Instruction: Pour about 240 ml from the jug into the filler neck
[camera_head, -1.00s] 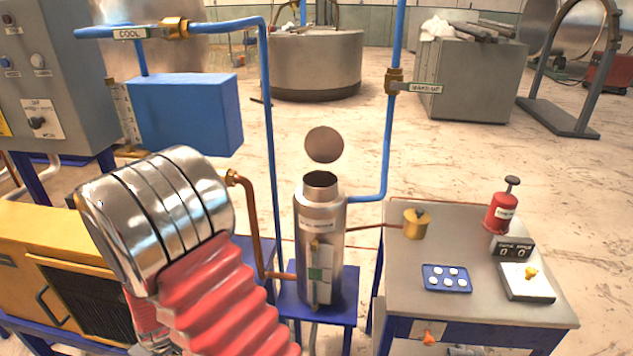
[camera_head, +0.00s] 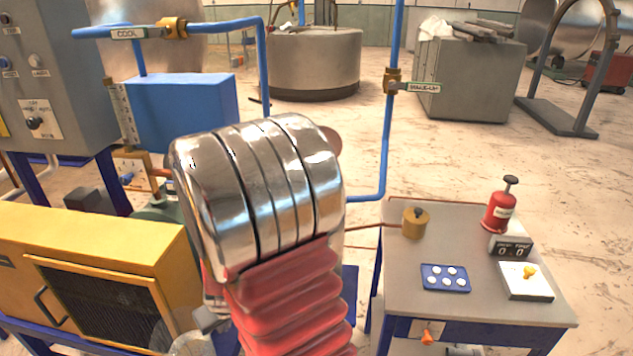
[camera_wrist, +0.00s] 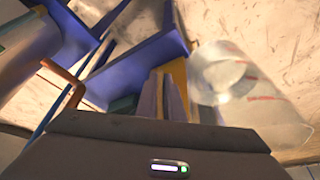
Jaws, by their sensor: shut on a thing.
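In the wrist view my gripper (camera_wrist: 166,92) is shut on the jug. The jug (camera_wrist: 265,105) is clear, with red marks on its side, and shows to the right of the fingers. Its handle and the exact grip are hard to make out, and I cannot tell its liquid level. In the head view my arm covers the steel vessel with the filler neck. Only part of the round brown disc (camera_head: 334,141) above the neck shows at the arm's right edge.
A grey bench (camera_head: 455,285) at right holds a red bottle (camera_head: 500,212), a brass pot (camera_head: 416,222), a small display (camera_head: 511,246) and a blue tray (camera_head: 445,278). A blue upright pipe (camera_head: 387,150) stands beyond my arm. A yellow cabinet (camera_head: 90,255) is at left.

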